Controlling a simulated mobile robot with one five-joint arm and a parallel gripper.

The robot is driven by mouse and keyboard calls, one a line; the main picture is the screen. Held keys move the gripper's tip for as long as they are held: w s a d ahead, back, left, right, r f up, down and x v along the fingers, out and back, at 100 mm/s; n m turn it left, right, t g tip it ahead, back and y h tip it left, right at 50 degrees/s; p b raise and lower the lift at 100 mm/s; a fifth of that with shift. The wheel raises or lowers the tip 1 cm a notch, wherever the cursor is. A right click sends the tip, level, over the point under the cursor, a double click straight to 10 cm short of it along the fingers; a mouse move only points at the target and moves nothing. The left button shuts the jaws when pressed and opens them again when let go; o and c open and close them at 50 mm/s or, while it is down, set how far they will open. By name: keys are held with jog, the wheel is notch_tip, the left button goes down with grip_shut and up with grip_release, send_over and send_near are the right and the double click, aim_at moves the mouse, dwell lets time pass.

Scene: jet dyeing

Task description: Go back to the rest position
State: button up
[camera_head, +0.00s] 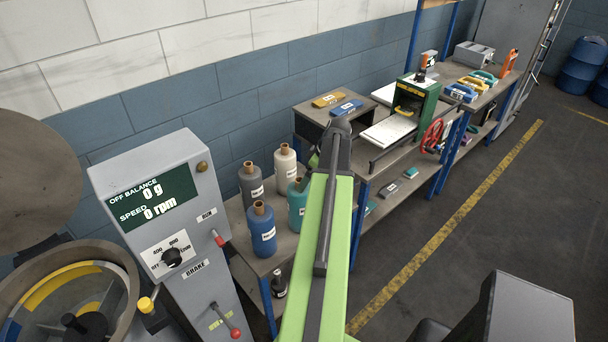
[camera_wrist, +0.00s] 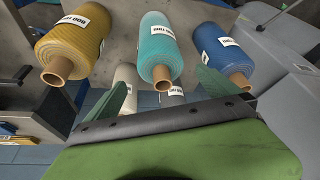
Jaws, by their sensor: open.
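My green arm reaches up the middle of the head view and hides part of the bench; its gripper cannot be made out clearly there. In the wrist view my gripper (camera_wrist: 163,92) shows two green fingers spread wide apart, with nothing held between them. Beyond them are a yellow spool (camera_wrist: 72,42), a teal spool (camera_wrist: 158,48), a blue spool (camera_wrist: 222,50), and partly hidden white (camera_wrist: 126,76) and grey (camera_wrist: 172,97) ones. The fingertips overlap the spools in the picture; I cannot tell how near they are.
A grey balancing machine (camera_head: 165,215) with display, knob and levers stands at left, beside a round drum (camera_head: 125,275). Blue-legged benches (camera_head: 400,160) run along the wall, carrying a green press (camera_head: 415,100). Open floor (camera_head: 530,200) with a yellow line lies right.

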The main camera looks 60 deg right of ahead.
jog(key=shift+v, duration=0.75)
